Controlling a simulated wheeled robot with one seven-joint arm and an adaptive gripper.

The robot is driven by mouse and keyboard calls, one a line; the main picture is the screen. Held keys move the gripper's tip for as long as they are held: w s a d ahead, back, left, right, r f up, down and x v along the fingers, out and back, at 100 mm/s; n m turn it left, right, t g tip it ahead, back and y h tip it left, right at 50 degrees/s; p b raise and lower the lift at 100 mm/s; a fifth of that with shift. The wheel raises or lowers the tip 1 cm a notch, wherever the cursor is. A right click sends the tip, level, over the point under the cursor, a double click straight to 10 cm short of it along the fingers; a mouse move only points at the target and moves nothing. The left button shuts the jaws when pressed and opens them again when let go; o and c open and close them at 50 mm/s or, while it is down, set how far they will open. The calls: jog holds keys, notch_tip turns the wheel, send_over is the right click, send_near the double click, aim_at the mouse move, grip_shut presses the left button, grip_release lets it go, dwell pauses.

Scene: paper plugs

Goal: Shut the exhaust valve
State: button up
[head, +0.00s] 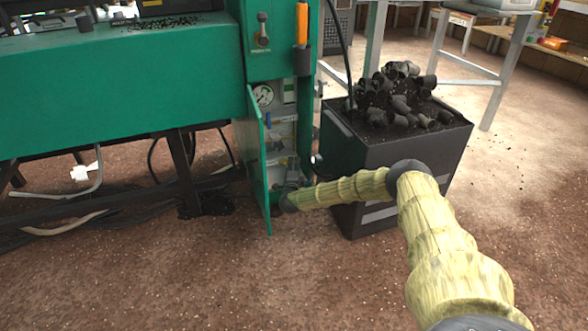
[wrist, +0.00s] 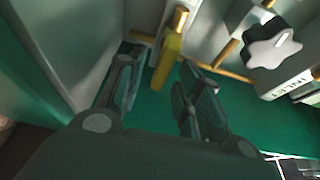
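In the wrist view a yellow lever (wrist: 167,62) stands on brass pipework inside the green cabinet. No label naming it as the exhaust valve is readable. My gripper (wrist: 158,80) is open, with one finger on each side of the lever's lower end; I see no clear contact. A pale star-shaped knob (wrist: 272,44) on a brass pipe sits to the right of the fingers. In the head view my gripper (head: 293,177) is inside the low part of the open cabinet, small and dark, and the lever cannot be made out there.
The cabinet's green door (head: 256,165) stands open left of my gripper. A pressure gauge (head: 263,95) is higher in the cabinet. A dark bin (head: 400,155) heaped with dark cup-shaped pieces stands close behind my arm on the right. Open floor lies in front.

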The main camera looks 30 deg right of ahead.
grip_shut()
